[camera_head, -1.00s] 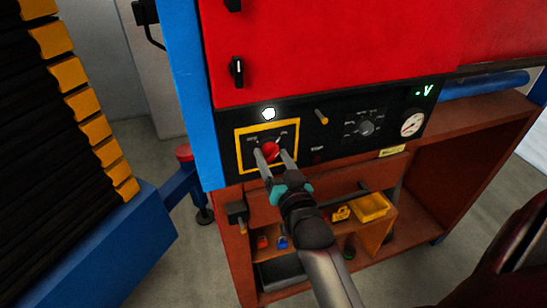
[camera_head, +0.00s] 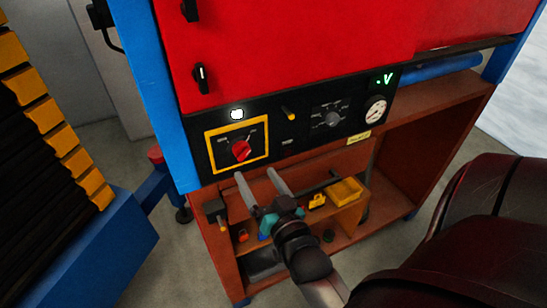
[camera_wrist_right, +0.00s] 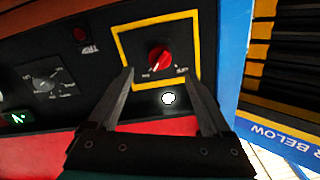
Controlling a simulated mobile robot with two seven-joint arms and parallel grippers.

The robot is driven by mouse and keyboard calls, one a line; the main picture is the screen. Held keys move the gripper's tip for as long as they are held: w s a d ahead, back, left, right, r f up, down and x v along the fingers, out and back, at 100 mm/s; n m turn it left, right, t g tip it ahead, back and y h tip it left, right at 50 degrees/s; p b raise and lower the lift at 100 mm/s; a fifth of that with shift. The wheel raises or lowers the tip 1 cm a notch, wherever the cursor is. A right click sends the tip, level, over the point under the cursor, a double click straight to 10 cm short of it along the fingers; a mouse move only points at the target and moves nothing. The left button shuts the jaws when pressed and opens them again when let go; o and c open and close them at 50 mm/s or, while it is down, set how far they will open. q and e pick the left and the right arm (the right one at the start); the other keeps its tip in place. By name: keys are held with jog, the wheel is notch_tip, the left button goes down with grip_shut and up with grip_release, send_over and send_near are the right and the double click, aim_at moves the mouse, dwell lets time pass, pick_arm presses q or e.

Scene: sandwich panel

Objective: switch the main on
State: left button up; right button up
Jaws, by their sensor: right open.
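The main switch is a red rotary knob (camera_head: 240,150) inside a yellow square frame (camera_head: 208,158) on the black panel. The knob sits turned at a slant in the head view. My right gripper (camera_head: 257,178) is open and empty, just below and in front of the knob, apart from it. In the right wrist view the red knob (camera_wrist_right: 159,58) shows beyond and between the two open fingers (camera_wrist_right: 165,85). A white lamp (camera_head: 237,114) is lit above the yellow frame; it also shows in the wrist view (camera_wrist_right: 168,98). My left gripper is not in view.
Below is a shelf with a yellow bin (camera_head: 345,191) and padlocks. A blue post (camera_head: 160,95) stands at left.

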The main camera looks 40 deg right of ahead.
jog(key=p+v, duration=0.1)
jog(key=v, duration=0.6)
jog(key=shift+s+p, duration=0.2)
jog(key=shift+p, duration=0.15)
jog(key=shift+a, duration=0.1)
